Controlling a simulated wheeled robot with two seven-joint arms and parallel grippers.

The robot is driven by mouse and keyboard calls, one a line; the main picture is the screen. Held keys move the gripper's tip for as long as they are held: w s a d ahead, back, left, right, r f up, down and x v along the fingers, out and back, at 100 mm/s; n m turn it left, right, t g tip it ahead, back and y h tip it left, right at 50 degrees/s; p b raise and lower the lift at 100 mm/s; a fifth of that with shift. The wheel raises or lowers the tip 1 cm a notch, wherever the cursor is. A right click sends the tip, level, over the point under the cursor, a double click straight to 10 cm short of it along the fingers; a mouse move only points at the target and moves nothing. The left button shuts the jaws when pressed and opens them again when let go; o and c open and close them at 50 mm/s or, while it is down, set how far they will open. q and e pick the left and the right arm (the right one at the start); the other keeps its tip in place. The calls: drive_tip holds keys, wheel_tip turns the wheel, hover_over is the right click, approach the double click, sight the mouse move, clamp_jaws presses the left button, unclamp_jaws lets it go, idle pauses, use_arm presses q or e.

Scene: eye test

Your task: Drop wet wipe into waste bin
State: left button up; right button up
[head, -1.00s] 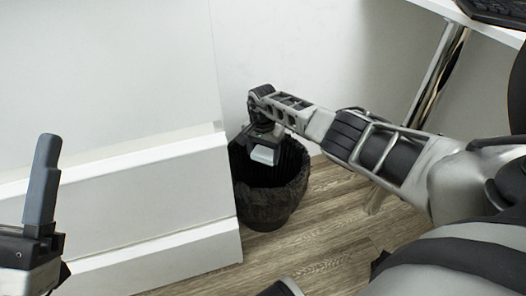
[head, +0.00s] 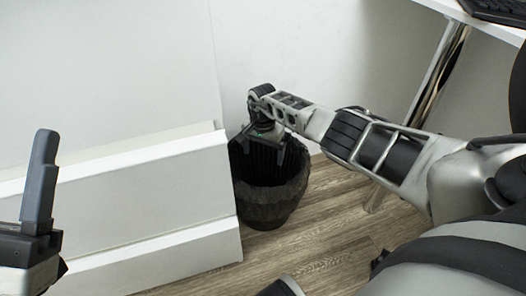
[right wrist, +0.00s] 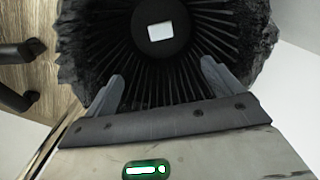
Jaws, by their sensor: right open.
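The black waste bin (head: 270,195) stands on the floor in the corner beside the white cabinet. The wet wipe (right wrist: 159,31), a small white rectangle, lies on the bottom of the bin (right wrist: 75,42) in the right wrist view; the bin wall hides it in the head view. My right gripper (head: 266,155) is open and empty over the bin's mouth, pointing down; its two fingers (right wrist: 165,80) stand wide apart in the right wrist view. Part of my left gripper (head: 40,180) shows at the left edge of the head view, one finger pointing up; its opening cannot be judged.
A white desk (head: 480,25) with a metal leg (head: 440,75) and a dark keyboard (head: 500,10) is at the upper right. Wooden floor (head: 320,235) is clear in front of the bin.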

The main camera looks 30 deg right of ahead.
wheel_tip(320, 180, up, 7)
drive_tip(key=p, duration=0.5)
idle(0.3)
